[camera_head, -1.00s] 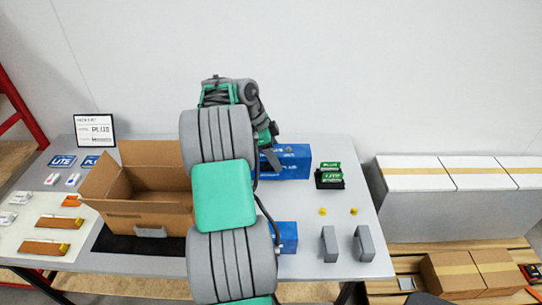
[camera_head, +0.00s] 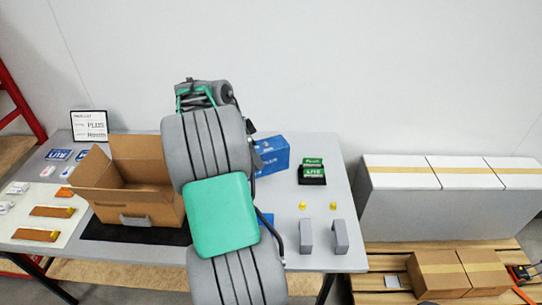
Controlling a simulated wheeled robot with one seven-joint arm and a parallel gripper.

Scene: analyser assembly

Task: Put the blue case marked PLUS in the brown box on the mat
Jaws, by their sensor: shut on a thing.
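The blue case (camera_head: 272,155) is behind my arm near the back of the table. It is tilted and appears slightly raised; its left part is hidden and its lettering is too small to read surely now. My gripper (camera_head: 255,148) is at the case's left part, mostly hidden by my arm, and is shut on it. The brown box (camera_head: 150,208) stands open, flaps spread, on the dark mat (camera_head: 105,231) to the left. The visible part of its inside looks empty.
A second blue case (camera_head: 266,219) is mostly hidden behind my arm. Green-and-black cases (camera_head: 312,172), two yellow pieces and two grey uprights (camera_head: 306,236) stand to the right.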

